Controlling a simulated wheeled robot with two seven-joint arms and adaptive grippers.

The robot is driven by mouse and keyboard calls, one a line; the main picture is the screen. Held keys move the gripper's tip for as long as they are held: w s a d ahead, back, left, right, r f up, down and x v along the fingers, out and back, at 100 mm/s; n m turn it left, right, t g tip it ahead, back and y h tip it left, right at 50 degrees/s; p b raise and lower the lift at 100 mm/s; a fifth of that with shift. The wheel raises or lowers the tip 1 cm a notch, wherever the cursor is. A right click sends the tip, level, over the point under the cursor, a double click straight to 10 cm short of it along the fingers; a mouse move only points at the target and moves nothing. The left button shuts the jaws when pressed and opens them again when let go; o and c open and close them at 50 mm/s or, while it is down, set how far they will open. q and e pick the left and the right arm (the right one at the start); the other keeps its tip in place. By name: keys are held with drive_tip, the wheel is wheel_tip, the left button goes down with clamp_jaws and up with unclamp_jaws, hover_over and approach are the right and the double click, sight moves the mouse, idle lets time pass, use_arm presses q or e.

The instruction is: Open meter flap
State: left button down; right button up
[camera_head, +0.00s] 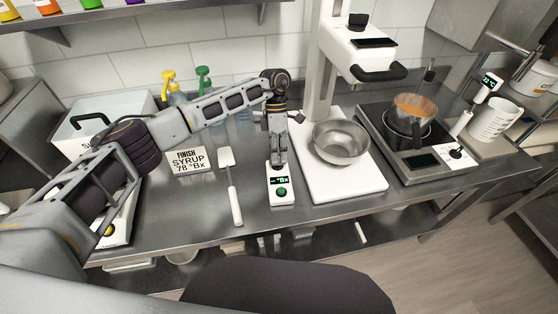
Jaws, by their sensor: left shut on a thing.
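The meter (281,194) is a small white device lying on the steel counter. It has a dark display reading "-- °Bx" and a green button at its near end. My left gripper (277,163) points down onto the meter's far end. It is shut on what appears to be the meter flap. The gripper hides the flap and the far end of the meter, so I cannot tell how far the flap is raised. My right gripper is not in view.
A white spatula (232,187) lies left of the meter, near a "FINISH SYRUP 78 °Bx" sign (190,161). Right of the meter, a steel bowl (340,142) sits on a white mixer base. Further right are a copper pot (413,107) on a cooker and a white jug (495,119).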

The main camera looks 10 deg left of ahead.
use_arm(q)
drive_tip(key=shift+w+g+b, duration=0.4)
drive_tip(key=shift+g+b, duration=0.4)
drive_tip(key=shift+b, duration=0.25)
drive_tip(key=shift+a+r, duration=0.1)
drive_tip(key=shift+r, duration=0.05)
drive_tip(key=c, duration=1.5)
unclamp_jaws()
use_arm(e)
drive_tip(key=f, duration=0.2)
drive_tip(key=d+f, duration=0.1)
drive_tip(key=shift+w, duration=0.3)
use_arm(q)
drive_tip(key=shift+w+r, duration=0.15)
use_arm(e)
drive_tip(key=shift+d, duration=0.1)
use_arm(q)
drive_tip(key=shift+v, duration=5.8)
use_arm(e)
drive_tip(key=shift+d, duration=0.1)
